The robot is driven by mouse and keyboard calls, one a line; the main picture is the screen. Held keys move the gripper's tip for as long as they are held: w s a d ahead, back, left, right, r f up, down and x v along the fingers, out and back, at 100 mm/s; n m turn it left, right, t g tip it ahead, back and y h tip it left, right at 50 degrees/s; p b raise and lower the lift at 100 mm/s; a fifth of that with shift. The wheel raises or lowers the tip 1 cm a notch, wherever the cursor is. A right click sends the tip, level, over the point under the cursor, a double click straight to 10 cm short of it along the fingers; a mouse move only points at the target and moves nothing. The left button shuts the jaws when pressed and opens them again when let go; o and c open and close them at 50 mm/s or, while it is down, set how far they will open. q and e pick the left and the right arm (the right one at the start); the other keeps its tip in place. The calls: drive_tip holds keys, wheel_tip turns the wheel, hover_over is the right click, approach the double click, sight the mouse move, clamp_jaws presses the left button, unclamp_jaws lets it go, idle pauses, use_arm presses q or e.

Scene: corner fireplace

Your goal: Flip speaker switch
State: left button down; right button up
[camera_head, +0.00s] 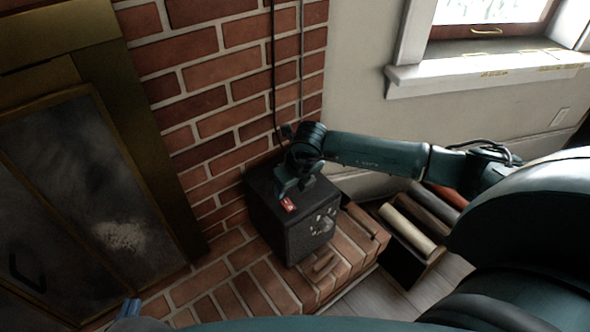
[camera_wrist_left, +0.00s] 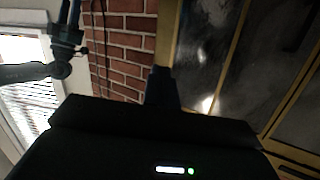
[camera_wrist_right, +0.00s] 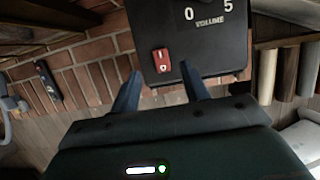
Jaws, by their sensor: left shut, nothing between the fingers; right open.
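The black speaker (camera_head: 291,241) stands on the brick hearth against the brick wall. Its red switch (camera_head: 289,204) is on the top face; in the right wrist view the switch (camera_wrist_right: 160,60) sits beside the VOLUME marking. My right gripper (camera_head: 295,190) is over the speaker's top in the head view. In the right wrist view its open fingers (camera_wrist_right: 160,90) have the switch ahead, in line with the gap; I cannot tell whether they touch the speaker. My left gripper (camera_head: 130,308) is shut and empty at the bottom left; its closed fingers show in the left wrist view (camera_wrist_left: 161,87).
A fireplace with glass doors (camera_head: 85,190) is at left. A box of logs (camera_head: 408,230) stands right of the hearth (camera_head: 245,300), below my right arm. Cables (camera_head: 301,60) run up the brick wall.

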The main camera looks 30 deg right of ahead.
use_arm(q)
drive_tip(key=shift+s+a+g+p, duration=0.15)
drive_tip(key=shift+s+g+p, duration=0.2)
drive_tip(key=shift+g+p, duration=0.25)
use_arm(e)
drive_tip(key=v, duration=0.6)
drive_tip(key=shift+r, duration=0.3)
use_arm(q)
drive_tip(key=shift+n, duration=0.3)
use_arm(e)
drive_tip(key=shift+r, duration=0.1)
